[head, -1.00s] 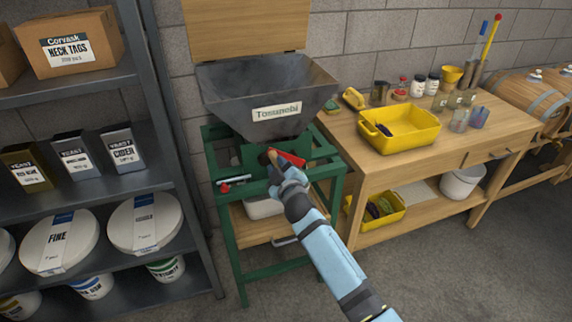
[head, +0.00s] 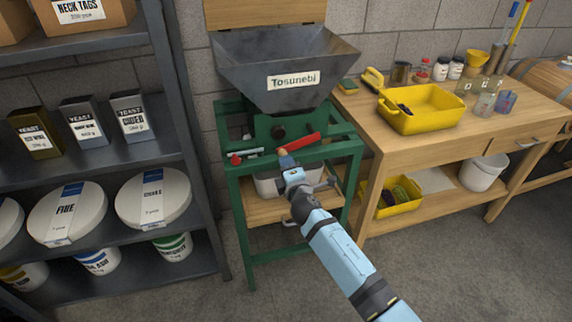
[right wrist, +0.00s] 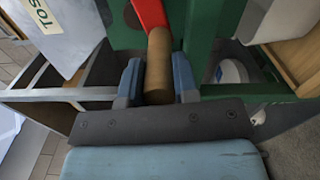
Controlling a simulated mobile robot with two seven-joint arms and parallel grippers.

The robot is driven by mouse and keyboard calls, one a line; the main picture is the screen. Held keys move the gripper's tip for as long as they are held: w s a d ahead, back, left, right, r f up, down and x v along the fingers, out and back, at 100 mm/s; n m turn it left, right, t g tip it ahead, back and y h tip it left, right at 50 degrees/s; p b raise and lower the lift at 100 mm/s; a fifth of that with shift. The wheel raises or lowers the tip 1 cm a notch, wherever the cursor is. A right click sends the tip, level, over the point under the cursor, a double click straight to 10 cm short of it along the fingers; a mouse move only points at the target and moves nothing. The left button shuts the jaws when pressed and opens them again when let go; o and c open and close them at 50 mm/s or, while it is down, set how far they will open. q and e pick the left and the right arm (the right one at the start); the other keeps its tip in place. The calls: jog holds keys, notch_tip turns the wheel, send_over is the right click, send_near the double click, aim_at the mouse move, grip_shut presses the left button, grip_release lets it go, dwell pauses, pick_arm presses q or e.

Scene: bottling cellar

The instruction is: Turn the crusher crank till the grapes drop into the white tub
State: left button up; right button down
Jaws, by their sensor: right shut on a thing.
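The crusher has a dark grey hopper (head: 240,85) on a green frame (head: 240,215). Its red crank (head: 302,142) slants down to the left, with a wooden handle (right wrist: 158,65) at its end. My right gripper (head: 287,160) is shut on this handle; in the right wrist view its two blue fingers (right wrist: 158,82) press on both sides of it. The white tub (head: 268,187) stands on the wooden shelf below the crusher, partly hidden by the frame and my gripper. I see no grapes in the hopper or the tub. My left gripper is out of view.
A metal shelf (head: 165,90) with boxes, tins and buckets stands close on the left. A wooden bench (head: 365,130) is on the right, with a yellow tray (head: 425,122), jars and tools. A small red-knobbed lever (head: 236,159) sticks out at the frame's left.

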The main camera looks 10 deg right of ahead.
jog(key=shift+d+f+n+b, duration=0.35)
jog(key=shift+d+f+n, duration=0.1)
jog(key=shift+f+n, duration=0.4)
jog(key=shift+d+f+n+b, duration=0.35)
jog(key=shift+f+n, duration=0.3)
jog(key=shift+f, duration=0.25)
jog(key=c, duration=0.9)
grip_release()
jog(key=shift+w+d, duration=0.1)
jog(key=shift+r, duration=0.1)
jog(key=s, duration=1.4)
jog(key=shift+d+p, duration=0.2)
jog(key=shift+p, duration=0.2)
jog(key=shift+w, duration=0.1)
